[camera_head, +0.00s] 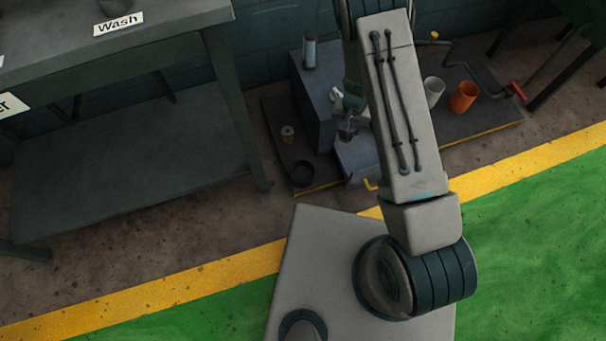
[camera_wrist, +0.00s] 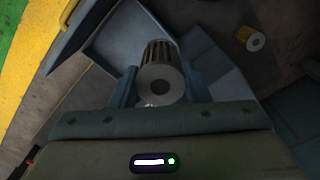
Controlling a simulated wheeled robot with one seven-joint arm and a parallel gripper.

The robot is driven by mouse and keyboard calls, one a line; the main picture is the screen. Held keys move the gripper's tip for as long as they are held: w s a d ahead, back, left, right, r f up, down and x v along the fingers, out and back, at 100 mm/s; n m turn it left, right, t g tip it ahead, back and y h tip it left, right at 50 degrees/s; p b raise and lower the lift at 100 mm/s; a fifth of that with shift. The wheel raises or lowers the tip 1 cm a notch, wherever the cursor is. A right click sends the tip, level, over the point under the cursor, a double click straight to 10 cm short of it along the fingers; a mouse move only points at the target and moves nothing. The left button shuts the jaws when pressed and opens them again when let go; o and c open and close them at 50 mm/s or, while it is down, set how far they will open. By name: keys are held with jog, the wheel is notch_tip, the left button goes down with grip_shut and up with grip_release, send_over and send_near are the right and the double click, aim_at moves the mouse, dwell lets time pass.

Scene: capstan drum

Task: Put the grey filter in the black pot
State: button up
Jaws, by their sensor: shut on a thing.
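In the head view, my gripper (camera_head: 347,122) is low beside the blue-grey block, partly hidden by my arm; the filter is too dark there to make out clearly. The black pot (camera_head: 302,183) stands on the dark base at the lower left of my gripper, apart from it. I cannot make out the pot in the wrist view.
A yellowish filter (camera_head: 288,131) stands behind the black pot; it also shows in the wrist view (camera_wrist: 250,38). A pale pot (camera_head: 433,91) and an orange pot (camera_head: 463,97) stand at right, near a red-handled crank (camera_head: 518,91). A blue-grey block (camera_head: 316,108) rises left of my gripper.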

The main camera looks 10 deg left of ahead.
jog(key=s+a+f+m, duration=0.1)
jog(key=s+f, duration=0.7)
jog(key=f, duration=0.3)
jog(key=shift+w+a+f+b, duration=0.1)
jog(key=shift+a+f+b, duration=0.55)
jog(key=shift+a+f, duration=1.25)
jog(key=shift+a+f+b, duration=0.6)
jog(key=shift+a+f, duration=1.1)
jog(key=shift+a, duration=0.45)
jog(key=shift+w+a+f+b, duration=0.1)
jog(key=shift+a+f+b, duration=0.55)
jog(key=shift+a+f, duration=1.25)
jog(key=shift+a+m, duration=0.1)
jog(key=shift+m, duration=0.2)
jog(key=shift+f+b, duration=0.15)
jog(key=shift+b, duration=0.15)
jog(key=o, duration=0.7)
jog(key=shift+o, duration=0.2)
